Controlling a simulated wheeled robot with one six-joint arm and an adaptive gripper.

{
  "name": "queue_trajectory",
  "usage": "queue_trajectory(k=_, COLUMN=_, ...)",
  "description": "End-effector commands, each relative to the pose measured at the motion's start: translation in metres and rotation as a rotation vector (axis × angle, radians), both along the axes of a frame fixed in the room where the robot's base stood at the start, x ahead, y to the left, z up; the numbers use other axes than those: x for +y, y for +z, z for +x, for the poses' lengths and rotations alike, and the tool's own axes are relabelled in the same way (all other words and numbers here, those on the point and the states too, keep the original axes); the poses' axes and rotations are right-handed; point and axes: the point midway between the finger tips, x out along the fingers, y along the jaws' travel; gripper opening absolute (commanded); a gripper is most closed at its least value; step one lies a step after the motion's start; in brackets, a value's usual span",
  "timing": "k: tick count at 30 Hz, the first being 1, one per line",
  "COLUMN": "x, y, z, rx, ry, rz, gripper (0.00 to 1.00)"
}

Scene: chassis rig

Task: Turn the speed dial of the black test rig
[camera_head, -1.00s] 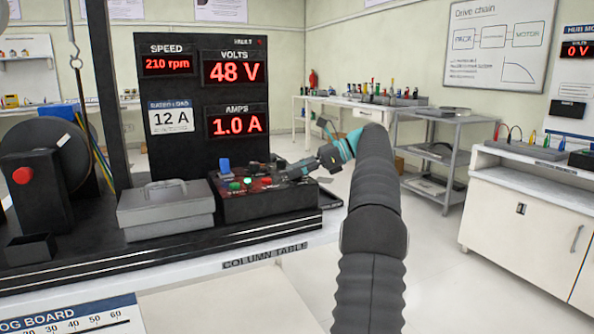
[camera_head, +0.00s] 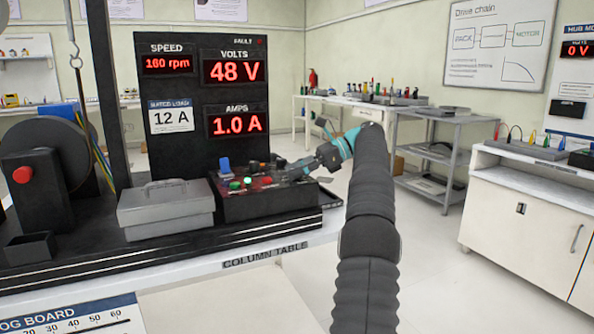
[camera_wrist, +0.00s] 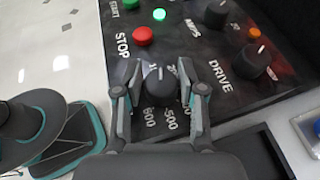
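The black test rig's control box (camera_head: 235,208) stands on the table, and my gripper (camera_head: 291,171) reaches its right side. In the wrist view, my gripper (camera_wrist: 160,84) straddles a dark round dial (camera_wrist: 160,88) with a white pointer line and numbers around it, the lower ones like 600 and 500. The two fingers lie close along its left and right sides and appear closed on it. The label of this dial is hidden. The rig's speed display (camera_head: 167,63) reads 160 rpm.
A red STOP button (camera_wrist: 143,36), a lit green light (camera_wrist: 159,14), the AMPS knob (camera_wrist: 215,14) and the DRIVE knob (camera_wrist: 252,60) sit near the fingers. A grey lidded box (camera_head: 166,209) stands left of the control box.

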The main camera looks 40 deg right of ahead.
Motion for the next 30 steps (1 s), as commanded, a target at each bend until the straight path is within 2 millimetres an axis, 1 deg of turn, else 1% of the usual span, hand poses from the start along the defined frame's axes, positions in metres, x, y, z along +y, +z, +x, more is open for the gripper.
queue_trajectory(k=17, x=-0.0008, y=0.0020, z=-0.0010, rx=-0.004, ry=-0.034, rz=-0.001, gripper=0.59)
queue_trajectory(k=30, x=-0.0003, y=0.0025, z=-0.0010, rx=-0.004, ry=-0.228, rz=-0.001, gripper=0.59)
